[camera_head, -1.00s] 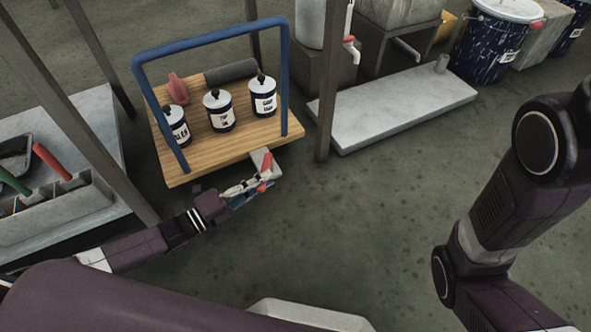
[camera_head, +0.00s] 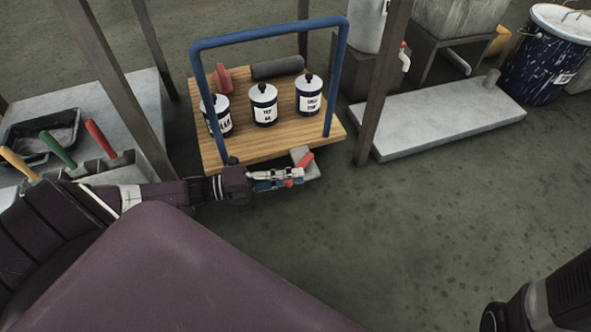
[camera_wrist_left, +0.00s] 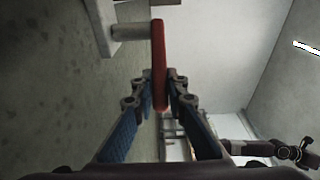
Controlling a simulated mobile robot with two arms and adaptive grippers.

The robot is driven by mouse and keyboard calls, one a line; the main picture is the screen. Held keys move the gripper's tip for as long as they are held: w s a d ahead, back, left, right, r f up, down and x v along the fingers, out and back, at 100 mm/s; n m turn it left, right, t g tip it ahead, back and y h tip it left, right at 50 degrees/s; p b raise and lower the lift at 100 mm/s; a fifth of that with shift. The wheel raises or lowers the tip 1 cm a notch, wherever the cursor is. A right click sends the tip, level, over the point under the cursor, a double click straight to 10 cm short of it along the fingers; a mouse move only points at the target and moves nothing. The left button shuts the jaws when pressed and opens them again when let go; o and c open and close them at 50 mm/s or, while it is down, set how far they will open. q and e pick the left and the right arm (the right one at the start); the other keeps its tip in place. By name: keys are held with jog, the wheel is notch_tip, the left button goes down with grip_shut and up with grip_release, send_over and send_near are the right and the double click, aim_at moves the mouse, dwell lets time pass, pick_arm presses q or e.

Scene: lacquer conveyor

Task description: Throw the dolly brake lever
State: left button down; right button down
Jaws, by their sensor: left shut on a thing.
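The dolly (camera_head: 285,143) has a wooden deck and a blue push handle (camera_head: 268,34). A grey bracket (camera_head: 312,170) sits at its front right edge and carries the red brake lever (camera_head: 305,160). My left gripper (camera_head: 297,174) is at the lever, its fingers shut on it. In the left wrist view the red lever (camera_wrist_left: 159,60) stands between the two fingertips (camera_wrist_left: 160,85), and a grey pin joins it to the bracket (camera_wrist_left: 101,28). The fingers cover part of the lever in the head view.
Several labelled cans (camera_head: 263,104), a grey roller (camera_head: 277,67) and a red object (camera_head: 222,78) are on the deck. A dark post (camera_head: 381,90) and a low grey slab (camera_head: 440,122) stand to the right. A bench with coloured handles (camera_head: 58,148) is at left. The floor in front is clear.

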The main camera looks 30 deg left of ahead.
pick_arm(q)
jog(key=shift+f, duration=0.1)
jog(key=c, duration=1.9)
grip_release()
jog(key=shift+c, duration=0.2)
jog(key=shift+r, duration=0.2)
